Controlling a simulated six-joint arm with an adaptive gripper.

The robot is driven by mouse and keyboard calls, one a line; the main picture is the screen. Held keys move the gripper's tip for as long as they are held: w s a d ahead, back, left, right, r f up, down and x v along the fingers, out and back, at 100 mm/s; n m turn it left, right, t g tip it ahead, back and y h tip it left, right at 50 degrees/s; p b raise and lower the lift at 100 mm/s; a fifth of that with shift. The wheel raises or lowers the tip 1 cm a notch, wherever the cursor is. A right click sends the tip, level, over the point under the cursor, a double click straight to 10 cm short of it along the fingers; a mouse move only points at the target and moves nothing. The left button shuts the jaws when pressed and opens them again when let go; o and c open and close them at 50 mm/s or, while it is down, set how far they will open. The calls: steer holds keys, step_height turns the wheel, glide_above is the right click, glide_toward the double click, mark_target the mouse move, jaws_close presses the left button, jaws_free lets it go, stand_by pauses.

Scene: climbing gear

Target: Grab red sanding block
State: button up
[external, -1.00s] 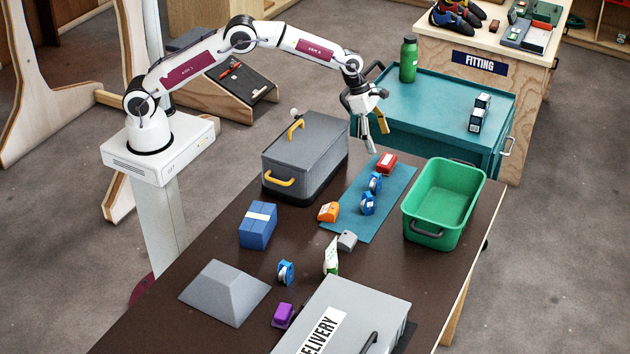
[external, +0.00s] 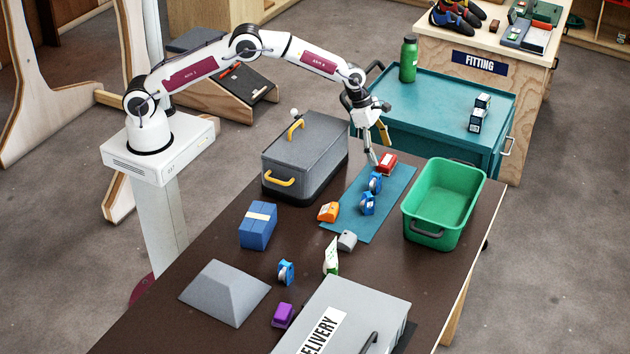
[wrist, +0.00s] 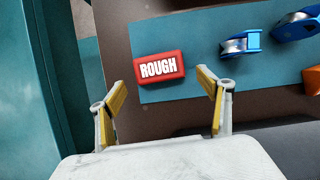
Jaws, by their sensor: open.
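The red sanding block (external: 387,163), marked "ROUGH" on a white label, lies at the far end of the teal mat (external: 386,211). In the wrist view the red block (wrist: 160,68) lies flat, just ahead of the fingertips and between their lines. My gripper (external: 381,155) is open and empty, with its fingers just above and beside the block in the external view. In the wrist view my gripper (wrist: 159,90) shows two yellow-padded fingers spread wider than the block. I cannot tell from these frames exactly how high the fingertips are.
A grey toolbox (external: 305,150) stands left of the mat and a green bin (external: 443,200) right. A teal cart (external: 440,110) stands behind the table.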

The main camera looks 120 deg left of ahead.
steer(key=shift+x, duration=1.3)
steer(key=c, duration=1.2)
